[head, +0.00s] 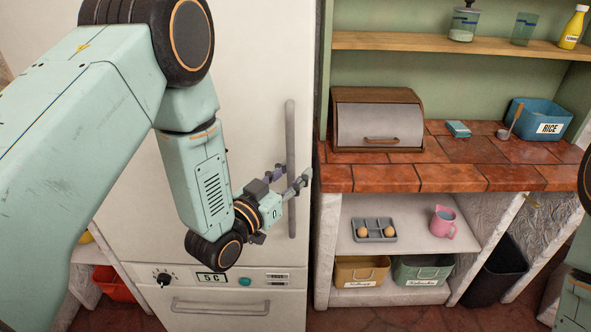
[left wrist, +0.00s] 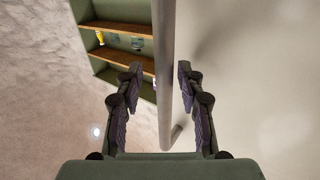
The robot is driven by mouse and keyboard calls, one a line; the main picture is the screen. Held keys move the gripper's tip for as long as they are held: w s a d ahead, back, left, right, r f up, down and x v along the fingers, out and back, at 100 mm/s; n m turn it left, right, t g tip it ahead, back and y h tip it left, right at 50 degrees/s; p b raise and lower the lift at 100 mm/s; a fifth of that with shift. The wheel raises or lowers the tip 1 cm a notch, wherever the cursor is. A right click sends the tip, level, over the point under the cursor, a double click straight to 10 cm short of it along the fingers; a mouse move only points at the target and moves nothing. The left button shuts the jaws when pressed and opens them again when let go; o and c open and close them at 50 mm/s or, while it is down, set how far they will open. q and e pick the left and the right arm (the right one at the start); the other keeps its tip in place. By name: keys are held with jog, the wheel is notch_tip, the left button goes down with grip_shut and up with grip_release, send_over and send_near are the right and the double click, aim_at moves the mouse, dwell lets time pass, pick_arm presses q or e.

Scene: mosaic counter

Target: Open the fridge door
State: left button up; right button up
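The white fridge door (head: 250,70) stands closed behind my left arm in the head view. Its long vertical grey handle (head: 290,130) runs near the door's right edge. My left gripper (head: 294,177) is at the lower part of the handle, with its fingers pointing right. In the left wrist view the handle (left wrist: 165,60) passes between the two open fingers (left wrist: 160,80), with gaps visible on both sides. The handle's lower end bends toward the door. My right gripper is not in view; only part of my right arm shows at the right edge.
Below the door are a dial (head: 163,278), a display (head: 212,278) and a drawer handle (head: 220,307). Right of the fridge is a tiled counter (head: 420,178) with a bread box (head: 378,122) and a blue rice bin (head: 540,120).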

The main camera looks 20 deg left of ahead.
pick_arm(q)
jog(key=shift+w+a, duration=0.1)
jog(key=shift+w, duration=0.1)
jog(key=shift+a, duration=0.35)
jog(key=shift+s+d, duration=0.1)
jog(key=shift+d, duration=0.1)
jog(key=shift+c, duration=0.3)
jog(key=shift+d, duration=0.35)
jog(key=c, duration=0.3)
jog(key=shift+a, duration=0.4)
grip_shut()
jog(key=shift+d, duration=0.25)
jog(key=shift+a, duration=0.1)
